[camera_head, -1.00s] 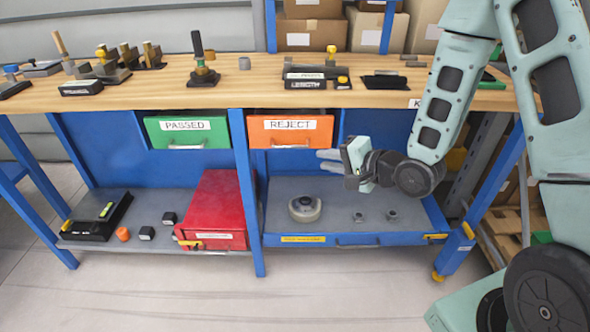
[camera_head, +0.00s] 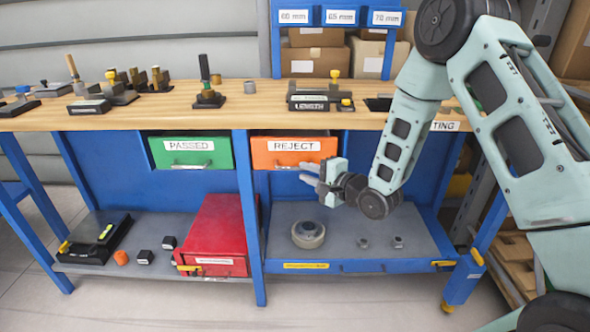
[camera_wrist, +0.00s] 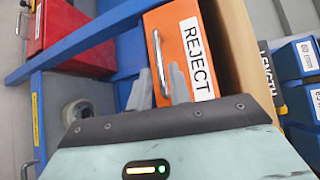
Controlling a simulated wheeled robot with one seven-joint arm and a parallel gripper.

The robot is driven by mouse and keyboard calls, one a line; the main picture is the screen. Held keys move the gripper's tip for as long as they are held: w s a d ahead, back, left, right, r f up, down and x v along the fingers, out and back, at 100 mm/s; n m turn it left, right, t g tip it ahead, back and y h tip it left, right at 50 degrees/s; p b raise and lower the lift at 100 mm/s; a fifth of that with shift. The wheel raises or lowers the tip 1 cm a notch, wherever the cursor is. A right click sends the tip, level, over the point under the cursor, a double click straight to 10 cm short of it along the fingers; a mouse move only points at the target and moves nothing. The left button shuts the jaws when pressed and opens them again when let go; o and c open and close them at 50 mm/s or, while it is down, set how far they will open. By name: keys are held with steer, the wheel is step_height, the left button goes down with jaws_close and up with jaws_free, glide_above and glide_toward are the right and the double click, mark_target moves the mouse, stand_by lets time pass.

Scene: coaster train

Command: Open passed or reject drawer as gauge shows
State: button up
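The orange REJECT drawer (camera_head: 262,158) hangs under the bench, right of the green PASSED drawer (camera_head: 215,158); both look closed. My gripper (camera_head: 303,172) is open and empty, just below and right of the REJECT drawer's handle. In the wrist view, its two grey fingertips (camera_wrist: 159,76) lie on either side of the metal handle (camera_wrist: 157,55) of the orange drawer (camera_wrist: 170,35); I cannot tell whether they reach around it. The black gauge marked LENGTH (camera_head: 308,106) stands on the bench top; its reading is too small to tell.
Blue posts of the bench (camera_head: 247,215) frame the drawers. The lower shelf holds a red box (camera_head: 218,232), a round grey part (camera_head: 308,235) and small blocks. Tools and fixtures line the bench top (camera_head: 260,120). Blue bins (camera_head: 340,16) stand behind.

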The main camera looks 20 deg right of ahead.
mark_target(294, 168)
steer(key=shift+x, duration=2.6)
jaws_close()
